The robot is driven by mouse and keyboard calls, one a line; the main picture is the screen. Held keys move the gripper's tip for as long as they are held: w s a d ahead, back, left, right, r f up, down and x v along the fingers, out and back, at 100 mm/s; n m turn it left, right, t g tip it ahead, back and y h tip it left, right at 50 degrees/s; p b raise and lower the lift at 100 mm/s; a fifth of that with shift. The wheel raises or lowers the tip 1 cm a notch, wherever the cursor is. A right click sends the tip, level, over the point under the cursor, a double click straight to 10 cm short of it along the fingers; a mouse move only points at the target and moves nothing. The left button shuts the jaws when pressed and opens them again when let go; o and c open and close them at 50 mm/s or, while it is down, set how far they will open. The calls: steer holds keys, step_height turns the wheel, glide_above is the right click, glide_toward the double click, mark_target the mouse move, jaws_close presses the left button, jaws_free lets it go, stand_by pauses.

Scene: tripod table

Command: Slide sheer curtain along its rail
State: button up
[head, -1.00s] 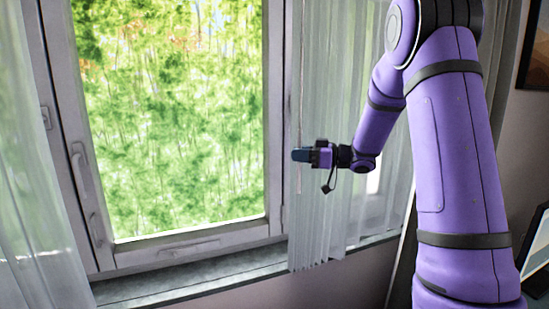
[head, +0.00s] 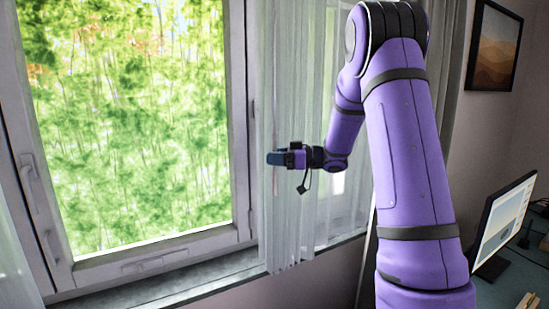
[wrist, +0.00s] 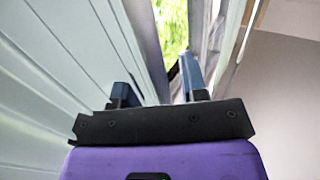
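The right-hand sheer curtain (head: 289,220) hangs in pale, see-through folds beside the window's right frame, its hem just over the sill. My gripper (head: 275,158) is at mid-height in front of the curtain's left edge. In the wrist view my gripper (wrist: 158,84) has its two dark blue fingers apart, with a clear gap between them. Pale curtain folds (wrist: 55,70) fill the left of that view, and an edge of cloth runs behind the gap. I cannot tell whether cloth lies between the fingers. The rail is out of view.
The window (head: 140,130) with bright greenery fills the left. A sill (head: 190,282) runs below it. A monitor (head: 503,222) stands on a desk (head: 515,275) at the right, under a framed picture (head: 494,46).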

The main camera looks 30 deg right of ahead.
steer(key=v, duration=1)
steer(key=shift+s+d, duration=0.3)
